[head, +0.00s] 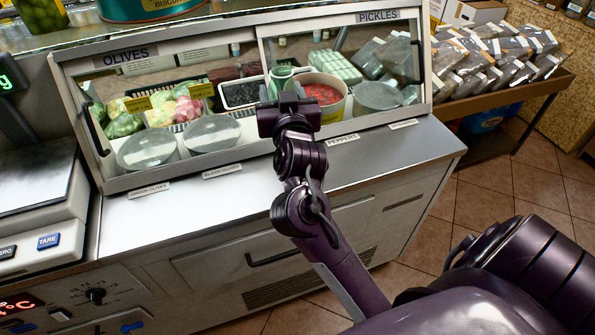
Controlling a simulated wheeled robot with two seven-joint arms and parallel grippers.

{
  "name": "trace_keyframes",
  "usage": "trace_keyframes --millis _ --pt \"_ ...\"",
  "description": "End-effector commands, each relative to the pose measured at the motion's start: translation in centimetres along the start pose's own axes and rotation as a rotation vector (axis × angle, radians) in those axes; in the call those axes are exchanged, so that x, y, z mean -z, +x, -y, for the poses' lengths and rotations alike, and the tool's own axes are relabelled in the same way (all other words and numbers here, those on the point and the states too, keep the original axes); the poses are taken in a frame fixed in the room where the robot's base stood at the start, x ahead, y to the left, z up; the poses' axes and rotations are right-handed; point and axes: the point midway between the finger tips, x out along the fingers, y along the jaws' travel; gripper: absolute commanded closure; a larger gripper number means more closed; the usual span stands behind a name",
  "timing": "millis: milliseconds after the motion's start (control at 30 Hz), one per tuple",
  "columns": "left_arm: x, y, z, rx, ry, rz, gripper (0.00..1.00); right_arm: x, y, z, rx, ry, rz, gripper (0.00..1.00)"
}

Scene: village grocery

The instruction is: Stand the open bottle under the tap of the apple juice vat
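No open bottle and no apple juice vat with a tap can be made out in the head view. One dark purple arm of mine comes in from the lower right, so I take it for my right arm. Its gripper (290,108) is in front of the glass of the deli case, seen from behind. Its fingers are mostly hidden, so I cannot tell whether it is open or shut. A pale green object (284,75) shows just beyond it; I cannot tell whether they touch. My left gripper is out of view.
A glass-fronted deli case (157,187) labelled olives and pickles holds several bowls and packs. Its steel front ledge (400,143) is mostly clear. A scale (40,215) stands at the left. A shelf of bagged goods (548,84) is at the right, with tiled floor (515,185) before it.

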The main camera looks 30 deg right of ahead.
Motion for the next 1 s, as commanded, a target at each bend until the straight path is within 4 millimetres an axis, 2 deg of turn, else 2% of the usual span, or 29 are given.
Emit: trace_keyframes --millis 33,100,200,267,367,600,800,1000 --pt "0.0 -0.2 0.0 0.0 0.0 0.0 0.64 1.3 0.5 0.0 -0.008 0.001 -0.007 0.8" --pt "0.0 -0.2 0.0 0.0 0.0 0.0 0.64 2.3 1.0 -0.1 -0.017 0.0 -0.005 0.8" --pt "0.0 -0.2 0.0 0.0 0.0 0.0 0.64 3.0 1.3 -0.2 -0.025 -0.001 -0.002 0.8" --pt "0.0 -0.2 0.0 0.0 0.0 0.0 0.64 2.6 1.4 -0.3 -0.027 -0.003 0.001 0.8" --pt "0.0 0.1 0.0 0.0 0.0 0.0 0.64 0.9 1.4 -0.3 -0.028 -0.008 0.005 0.8" --pt "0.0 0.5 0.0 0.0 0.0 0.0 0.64 -5.5 1.4 -0.4 -0.027 -0.009 0.005 0.8" --pt "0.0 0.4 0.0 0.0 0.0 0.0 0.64 -10.2 1.4 -0.4 -0.027 -0.006 0.003 0.8" --pt "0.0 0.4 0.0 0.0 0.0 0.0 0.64 -12.3 1.4 -0.4 -0.027 -0.002 -0.001 0.8"
